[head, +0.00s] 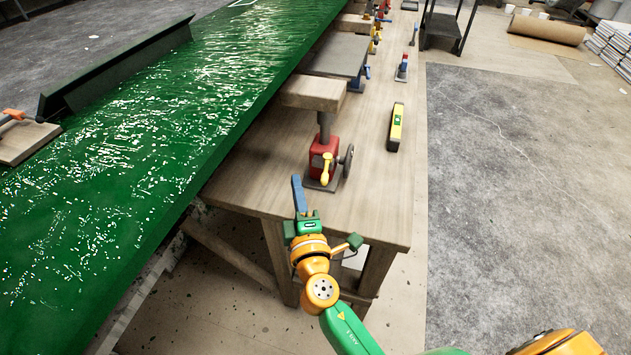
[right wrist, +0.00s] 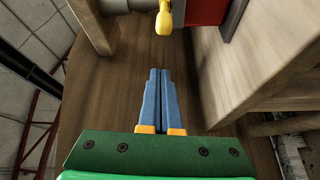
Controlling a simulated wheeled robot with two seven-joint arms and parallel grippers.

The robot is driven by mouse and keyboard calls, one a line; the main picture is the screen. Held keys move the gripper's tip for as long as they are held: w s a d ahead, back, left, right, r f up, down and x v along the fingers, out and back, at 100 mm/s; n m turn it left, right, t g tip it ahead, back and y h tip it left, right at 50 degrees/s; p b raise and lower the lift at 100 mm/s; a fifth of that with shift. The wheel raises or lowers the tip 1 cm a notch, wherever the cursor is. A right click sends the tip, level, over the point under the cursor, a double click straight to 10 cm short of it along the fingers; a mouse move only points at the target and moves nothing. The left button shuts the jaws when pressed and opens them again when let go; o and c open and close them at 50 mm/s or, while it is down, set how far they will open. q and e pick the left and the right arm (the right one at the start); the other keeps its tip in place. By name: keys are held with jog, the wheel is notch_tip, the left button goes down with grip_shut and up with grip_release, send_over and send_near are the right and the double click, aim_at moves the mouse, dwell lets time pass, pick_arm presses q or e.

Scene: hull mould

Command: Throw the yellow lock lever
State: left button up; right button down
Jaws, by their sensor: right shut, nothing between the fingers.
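The yellow lock lever (head: 326,170) sits on the front of a red jack (head: 320,152) near the close end of the wooden bench. The lever hangs down, with its rounded end lowest. In the right wrist view the lever (right wrist: 163,20) shows at the top, beside the red body (right wrist: 203,12). My right gripper (head: 296,178) is shut and empty, its blue fingers together. It is short of the lever, to its left in the head view, with a gap between. My left gripper is not in view.
A dark handwheel (head: 347,160) is on the jack's right side, and a wooden block (head: 312,93) rests above its post. A yellow spirit level (head: 396,128) lies on the bench (head: 368,200) to the right. The large green hull mould (head: 150,140) fills the left.

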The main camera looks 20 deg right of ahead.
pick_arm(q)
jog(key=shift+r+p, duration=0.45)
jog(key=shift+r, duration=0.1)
pick_arm(e)
jog(key=d, duration=0.3)
jog(key=shift+s+d+f, duration=0.25)
jog(key=shift+d+f, duration=0.05)
jog(key=shift+d, duration=0.05)
jog(key=shift+s, duration=0.1)
